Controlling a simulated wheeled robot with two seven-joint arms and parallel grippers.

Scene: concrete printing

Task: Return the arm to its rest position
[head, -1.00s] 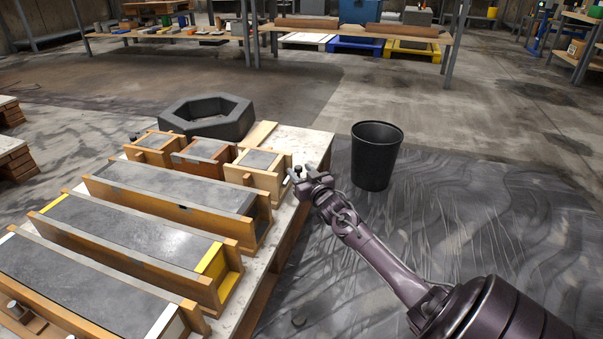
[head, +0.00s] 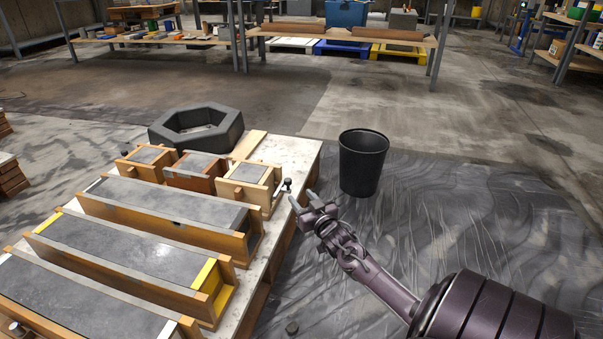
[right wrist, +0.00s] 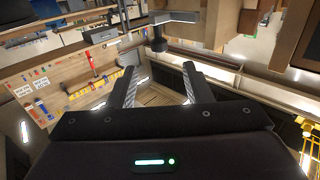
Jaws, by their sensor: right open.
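My right arm comes in from the lower right of the head view. Its purple-grey gripper (head: 303,198) is open and empty, just off the right edge of the worktable (head: 295,160). Its two fingers stand apart in the right wrist view (right wrist: 160,85), with nothing between them. A small dark knob (head: 287,183) shows close to the fingertips, by the small mould at the table edge. My left gripper is not in view.
Several filled wooden moulds (head: 160,207) cover the table, with a grey hexagonal ring (head: 228,125) behind them. A black bucket (head: 362,165) stands on the floor sheet (head: 450,220), beyond the gripper. The sheet to the right is mostly clear.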

